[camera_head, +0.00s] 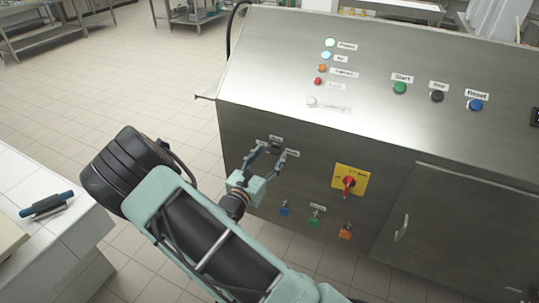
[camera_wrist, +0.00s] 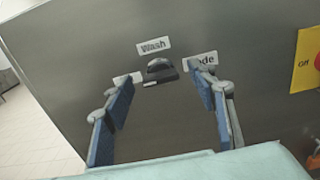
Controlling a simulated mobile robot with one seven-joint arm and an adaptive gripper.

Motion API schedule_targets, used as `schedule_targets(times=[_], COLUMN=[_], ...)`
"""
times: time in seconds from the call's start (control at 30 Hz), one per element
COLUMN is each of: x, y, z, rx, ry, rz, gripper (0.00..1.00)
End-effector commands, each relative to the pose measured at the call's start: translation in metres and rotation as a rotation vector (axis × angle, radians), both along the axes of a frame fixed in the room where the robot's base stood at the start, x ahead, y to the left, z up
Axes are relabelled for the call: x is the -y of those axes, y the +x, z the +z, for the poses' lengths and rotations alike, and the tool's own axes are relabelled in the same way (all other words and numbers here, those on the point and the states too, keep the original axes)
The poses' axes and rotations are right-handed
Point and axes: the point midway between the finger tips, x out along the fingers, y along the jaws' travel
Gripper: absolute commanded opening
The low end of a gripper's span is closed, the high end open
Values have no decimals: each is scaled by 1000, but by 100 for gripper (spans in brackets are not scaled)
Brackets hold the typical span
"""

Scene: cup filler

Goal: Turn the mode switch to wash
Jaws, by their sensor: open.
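The mode switch is a small dark knob (camera_wrist: 160,70) on the steel front panel. A "Wash" label (camera_wrist: 154,46) sits just above it. A label partly reading "ode" (camera_wrist: 206,60) is to its right and another, mostly hidden label (camera_wrist: 127,79) is to its left. My gripper (camera_head: 272,151) is open in front of the panel at the switch. In the wrist view its two blue-padded fingers (camera_wrist: 165,100) stand apart on either side of the knob, which lies between and beyond the fingertips. I cannot tell whether they touch it.
A red rotary switch on a yellow plate (camera_head: 349,181) is to the right on the same panel. Blue (camera_head: 284,211), green (camera_head: 314,222) and orange (camera_head: 345,232) fittings sit below. A cabinet door handle (camera_head: 402,228) is further right. A white counter (camera_head: 50,235) stands at left.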

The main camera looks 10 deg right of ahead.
Motion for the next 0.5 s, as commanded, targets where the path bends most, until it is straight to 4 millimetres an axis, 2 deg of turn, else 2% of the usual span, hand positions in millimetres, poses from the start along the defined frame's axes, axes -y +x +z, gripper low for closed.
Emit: schedule_targets(times=[0.37, 0.5], x=[4, 4], y=[5, 5], z=[0, 0], rx=[0, 0], ry=[0, 0], rz=[1, 1], gripper=[52, 37])
